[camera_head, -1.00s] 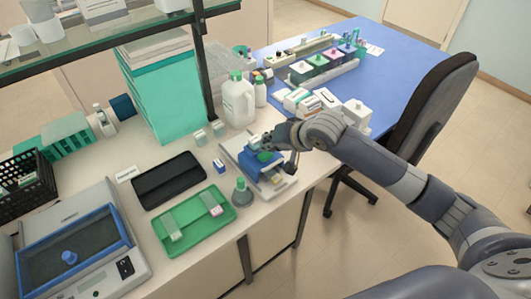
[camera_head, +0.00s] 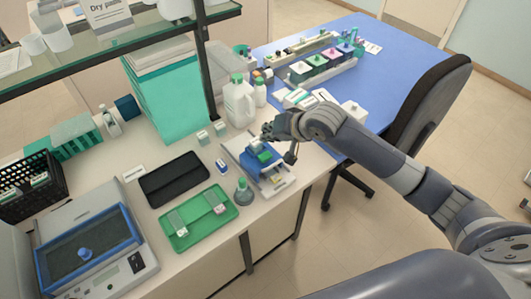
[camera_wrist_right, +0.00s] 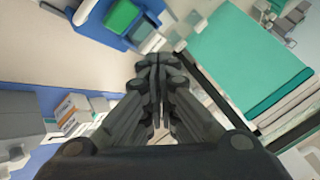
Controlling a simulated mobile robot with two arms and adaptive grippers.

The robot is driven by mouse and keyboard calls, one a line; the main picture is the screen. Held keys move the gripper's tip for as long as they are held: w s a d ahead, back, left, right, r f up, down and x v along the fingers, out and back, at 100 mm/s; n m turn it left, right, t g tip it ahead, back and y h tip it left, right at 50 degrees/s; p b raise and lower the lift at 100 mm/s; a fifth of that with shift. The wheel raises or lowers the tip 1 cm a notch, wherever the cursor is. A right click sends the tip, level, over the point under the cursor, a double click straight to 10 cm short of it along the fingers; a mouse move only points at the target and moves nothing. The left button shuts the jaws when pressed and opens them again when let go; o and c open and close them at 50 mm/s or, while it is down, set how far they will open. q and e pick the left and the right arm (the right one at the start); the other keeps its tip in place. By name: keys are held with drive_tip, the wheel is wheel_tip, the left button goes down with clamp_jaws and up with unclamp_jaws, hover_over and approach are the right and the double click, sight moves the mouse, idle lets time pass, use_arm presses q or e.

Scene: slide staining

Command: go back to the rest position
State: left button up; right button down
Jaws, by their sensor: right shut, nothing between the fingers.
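My right gripper (camera_head: 272,131) is shut and empty. In the head view it hangs above the back edge of a blue and white device (camera_head: 268,176) with a green part (camera_head: 264,156) on top. In the right wrist view the closed fingers (camera_wrist_right: 157,62) point over the bench, with the device's green part (camera_wrist_right: 122,17) beyond them at the top. My right arm reaches in from the lower right. My left gripper is not in view.
A green tray (camera_head: 207,241) with slides, a black tray (camera_head: 173,196) and a small flask (camera_head: 243,192) lie left of the device. A white jug (camera_head: 239,103) stands behind the gripper. A shelf post (camera_head: 205,75) rises nearby.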

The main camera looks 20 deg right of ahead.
idle(0.6)
drive_tip(key=s+a+f+n+g, duration=0.1)
drive_tip(key=s+a+f+n, duration=0.1)
drive_tip(key=s+f, duration=0.35)
drive_tip(key=s+a+f+n+g, duration=0.1)
drive_tip(key=s+a+f+n, duration=0.15)
drive_tip(key=s, duration=0.65)
drive_tip(key=s+d+f+n+g+h, duration=0.1)
drive_tip(key=s+d+h, duration=0.15)
drive_tip(key=s, duration=0.65)
drive_tip(key=s+d+f+g+h, duration=0.1)
drive_tip(key=s+d, duration=0.3)
drive_tip(key=s, duration=0.4)
drive_tip(key=s+f+g+b, duration=0.1)
drive_tip(key=s+f+b, duration=0.15)
drive_tip(key=f, duration=1.45)
drive_tip(key=s+f+g+b, duration=0.1)
drive_tip(key=f+b, duration=0.2)
drive_tip(key=f, duration=1.4)
drive_tip(key=s+d+f+g+b, duration=0.1)
drive_tip(key=s+d+f+b, duration=0.2)
drive_tip(key=s+f, duration=1.3)
wheel_tip(320, 180, down, 3)
drive_tip(key=shift+d+r+n+b, duration=0.2)
drive_tip(key=shift+n+b, duration=0.15)
drive_tip(key=shift+b, duration=0.35)
